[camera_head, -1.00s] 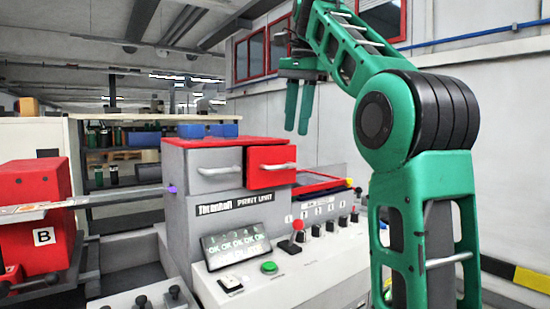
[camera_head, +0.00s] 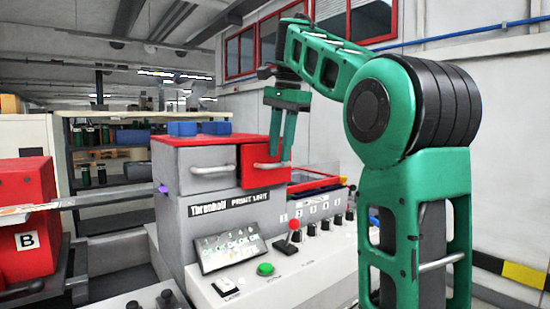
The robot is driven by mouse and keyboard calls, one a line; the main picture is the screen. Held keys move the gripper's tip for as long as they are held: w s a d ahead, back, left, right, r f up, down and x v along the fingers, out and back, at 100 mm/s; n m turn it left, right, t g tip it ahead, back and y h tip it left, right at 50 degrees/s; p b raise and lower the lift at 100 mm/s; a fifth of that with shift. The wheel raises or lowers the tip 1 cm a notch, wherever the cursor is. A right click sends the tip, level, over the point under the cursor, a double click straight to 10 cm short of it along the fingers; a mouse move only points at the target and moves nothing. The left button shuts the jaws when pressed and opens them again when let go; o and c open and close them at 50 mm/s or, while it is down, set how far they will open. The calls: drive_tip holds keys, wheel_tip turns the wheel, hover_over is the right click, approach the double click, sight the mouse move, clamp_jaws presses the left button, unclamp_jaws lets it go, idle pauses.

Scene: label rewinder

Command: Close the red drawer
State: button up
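The print unit (camera_head: 205,185) is a grey cabinet with a red top and two drawer fronts side by side. The red drawer (camera_head: 250,177) is on the right and its front stands forward of the grey drawer (camera_head: 190,160). It has a light horizontal handle (camera_head: 268,166). My gripper (camera_head: 280,157) points down with its two green fingers apart and nothing visible between them. The fingertips overlap the right part of the red front in this view, just above the handle. I cannot tell whether they touch it.
Blue blocks (camera_head: 185,128) sit on the cabinet top. A control panel with a screen (camera_head: 231,245), a green button (camera_head: 265,269) and a red-knobbed lever (camera_head: 292,226) lies below the drawers. A red machine part marked B (camera_head: 25,200) stands at left.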

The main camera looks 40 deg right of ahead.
drive_tip(key=shift+w+f, duration=0.15)
drive_tip(key=shift+f, duration=0.85)
